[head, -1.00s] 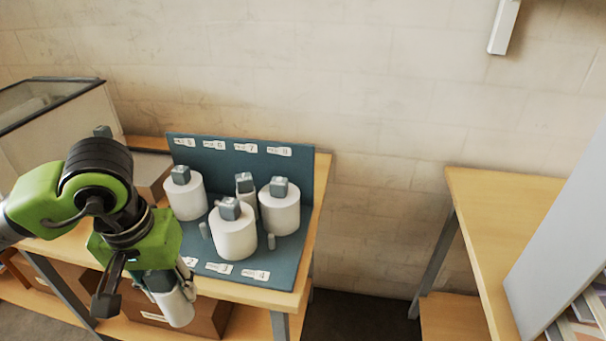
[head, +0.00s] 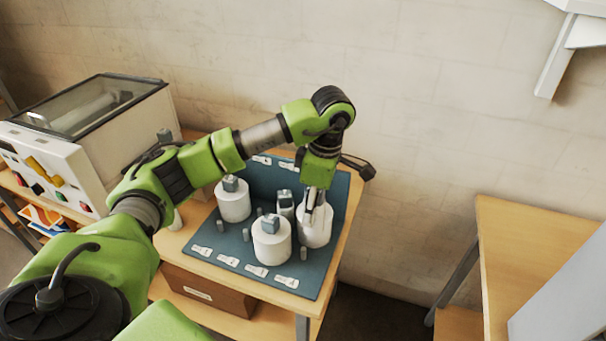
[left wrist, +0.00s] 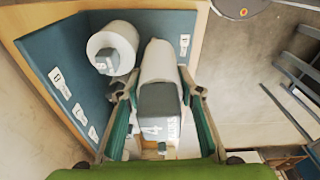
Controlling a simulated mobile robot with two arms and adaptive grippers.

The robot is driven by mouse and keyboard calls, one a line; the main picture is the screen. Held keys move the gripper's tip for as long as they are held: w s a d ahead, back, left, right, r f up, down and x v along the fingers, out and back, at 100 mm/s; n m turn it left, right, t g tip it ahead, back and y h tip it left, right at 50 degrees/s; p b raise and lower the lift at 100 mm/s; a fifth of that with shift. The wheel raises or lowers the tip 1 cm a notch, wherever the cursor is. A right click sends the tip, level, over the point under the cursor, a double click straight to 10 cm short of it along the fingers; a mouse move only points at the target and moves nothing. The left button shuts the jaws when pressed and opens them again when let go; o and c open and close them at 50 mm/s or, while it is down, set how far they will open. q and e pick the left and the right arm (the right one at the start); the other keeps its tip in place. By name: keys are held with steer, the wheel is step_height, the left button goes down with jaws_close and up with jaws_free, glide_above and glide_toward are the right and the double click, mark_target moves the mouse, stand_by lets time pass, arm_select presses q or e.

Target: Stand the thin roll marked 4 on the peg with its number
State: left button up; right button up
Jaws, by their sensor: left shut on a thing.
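My left gripper (head: 317,195) is shut on the grey cap of the thin white roll marked 4. In the left wrist view the roll (left wrist: 160,62) hangs between the fingers, with the "4" bright on its cap. A bare short peg (head: 303,254) stands by the rightmost front label (head: 287,281). The held roll's lower end is hard to make out, and I cannot tell its height. My right gripper is not in view.
A thick white roll (head: 271,245) stands left of the bare peg. The board's back panel is partly behind my arm.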

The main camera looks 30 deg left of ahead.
arm_select(q)
steer(key=a+f+n+b, duration=0.1)
steer(key=f, duration=0.2)
steer(key=a+f+n+b, duration=0.1)
steer(key=f+n, duration=0.1)
steer(key=f, duration=0.1)
steer(key=a+f+n+b, duration=0.1)
steer(key=f+n, duration=0.1)
steer(key=f, duration=0.2)
steer(key=shift+w+a+g, duration=0.1)
steer(key=shift+w+g, duration=0.1)
steer(key=shift+g, duration=0.1)
steer(key=shift+f+b, duration=0.8)
steer(key=shift+b, duration=0.1)
steer(key=shift+f, duration=0.15)
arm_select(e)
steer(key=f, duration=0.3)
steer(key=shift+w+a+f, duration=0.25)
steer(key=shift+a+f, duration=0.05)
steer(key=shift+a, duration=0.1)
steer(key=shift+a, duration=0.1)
arm_select(q)
steer(key=shift+b, duration=0.3)
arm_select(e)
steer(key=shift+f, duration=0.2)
arm_select(q)
steer(key=shift+f, duration=0.2)
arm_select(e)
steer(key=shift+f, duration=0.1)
